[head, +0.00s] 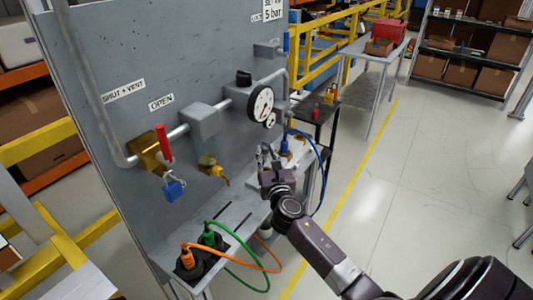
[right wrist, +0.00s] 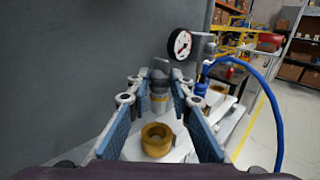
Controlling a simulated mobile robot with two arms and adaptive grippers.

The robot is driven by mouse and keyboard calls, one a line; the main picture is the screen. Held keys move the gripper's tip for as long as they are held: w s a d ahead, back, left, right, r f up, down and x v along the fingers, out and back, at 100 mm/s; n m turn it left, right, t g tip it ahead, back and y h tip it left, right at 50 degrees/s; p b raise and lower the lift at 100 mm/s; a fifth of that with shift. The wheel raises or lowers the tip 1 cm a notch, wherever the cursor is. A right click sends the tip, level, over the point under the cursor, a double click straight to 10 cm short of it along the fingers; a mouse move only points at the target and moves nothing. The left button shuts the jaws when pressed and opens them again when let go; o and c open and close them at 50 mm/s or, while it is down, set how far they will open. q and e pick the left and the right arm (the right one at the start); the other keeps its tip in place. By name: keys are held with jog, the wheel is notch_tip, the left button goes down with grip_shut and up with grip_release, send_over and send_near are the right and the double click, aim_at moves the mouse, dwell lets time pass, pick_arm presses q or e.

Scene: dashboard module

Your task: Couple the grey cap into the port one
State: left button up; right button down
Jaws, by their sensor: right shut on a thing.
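My right gripper (head: 267,155) is over the shelf at the panel's right end. In the right wrist view its fingers (right wrist: 160,92) are closed on a grey cylindrical piece with a yellowish band, which looks like the grey cap (right wrist: 159,76). The cap is hard to make out in the head view. A brass ring (right wrist: 157,139) with a round opening stands on the white surface, lower in the wrist view and apart from the cap. I cannot tell which fitting is port one. My left gripper is not in view.
A blue hose (head: 325,160) arches close to the right of my gripper. Green (head: 208,236) and orange (head: 187,258) plugs with cables stand on the near shelf. A gauge (head: 260,103), red-handled valve (head: 162,140) and blue padlock (head: 174,189) are on the grey panel.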

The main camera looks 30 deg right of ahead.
aim_at(266, 159)
jog(key=shift+f+b, duration=1.65)
jog(key=shift+f, duration=0.05)
jog(key=shift+f+b, duration=1.15)
jog(key=shift+f, duration=0.25)
